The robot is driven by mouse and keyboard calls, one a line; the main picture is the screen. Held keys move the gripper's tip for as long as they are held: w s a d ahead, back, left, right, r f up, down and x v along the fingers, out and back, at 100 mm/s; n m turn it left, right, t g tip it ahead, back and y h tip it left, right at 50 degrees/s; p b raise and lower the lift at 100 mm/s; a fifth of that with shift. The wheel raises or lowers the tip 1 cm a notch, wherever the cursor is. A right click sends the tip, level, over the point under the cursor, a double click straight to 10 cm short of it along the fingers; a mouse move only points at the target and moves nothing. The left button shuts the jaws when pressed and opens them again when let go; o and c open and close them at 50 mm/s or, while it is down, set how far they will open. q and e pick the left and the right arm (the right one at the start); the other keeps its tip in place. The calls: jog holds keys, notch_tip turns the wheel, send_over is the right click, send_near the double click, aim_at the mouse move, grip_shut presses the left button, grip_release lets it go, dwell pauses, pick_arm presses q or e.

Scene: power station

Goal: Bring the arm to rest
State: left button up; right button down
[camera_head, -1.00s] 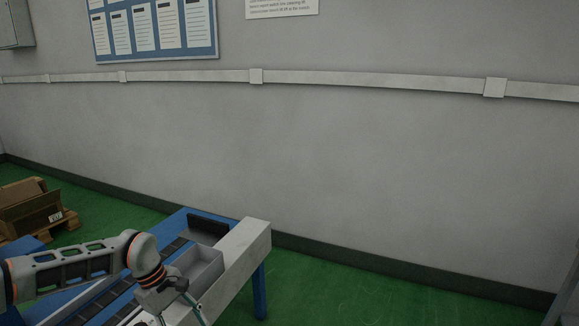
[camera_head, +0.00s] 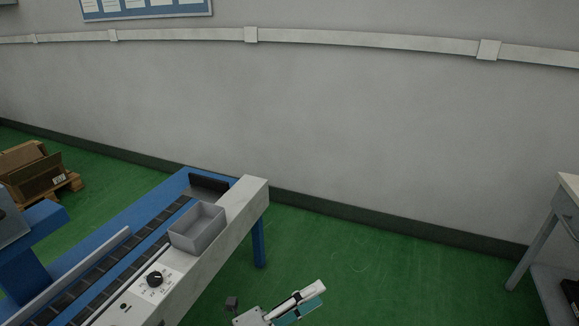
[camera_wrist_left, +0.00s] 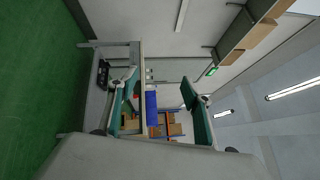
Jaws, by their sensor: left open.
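My left gripper (camera_head: 298,304) shows at the bottom of the head view, low over the green floor and right of the conveyor. Its pale finger and teal pad point up and right, and most of the arm is out of the frame. In the left wrist view the two teal-padded fingers of the left gripper (camera_wrist_left: 158,108) stand wide apart, with nothing held between them. My right gripper is in neither view.
A blue conveyor (camera_head: 125,228) with a white control panel (camera_head: 150,285) stands at left, holding a grey open bin (camera_head: 199,228). A grey table (camera_head: 553,222) stands at far right. Cardboard on a pallet (camera_head: 38,180) lies at left. Green floor between is clear.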

pick_arm(q)
jog(key=s+a+f+n+t+y+p, duration=0.1)
jog(key=s+a+f+n+t+y, duration=0.1)
jog(key=a+f+n+y, duration=0.6)
jog(key=s+a+f+n+t+y+p, duration=0.1)
jog(key=s+a+n+t+y, duration=0.1)
jog(key=a+n, duration=0.65)
jog(key=s+a+f+n+g+y, duration=0.1)
jog(key=s+a+f+n+y, duration=0.1)
jog(key=s+a+f+n, duration=0.2)
jog(key=s+a+f+n+g+y+p, duration=0.1)
jog(key=s+a+f+n+g+y, duration=0.1)
jog(key=s+a+f+n, duration=0.2)
jog(key=s+f+n, duration=0.1)
jog(key=s+n, duration=0.2)
jog(key=s, duration=0.1)
jog(key=shift+s+a, duration=0.2)
jog(key=shift+s, duration=0.2)
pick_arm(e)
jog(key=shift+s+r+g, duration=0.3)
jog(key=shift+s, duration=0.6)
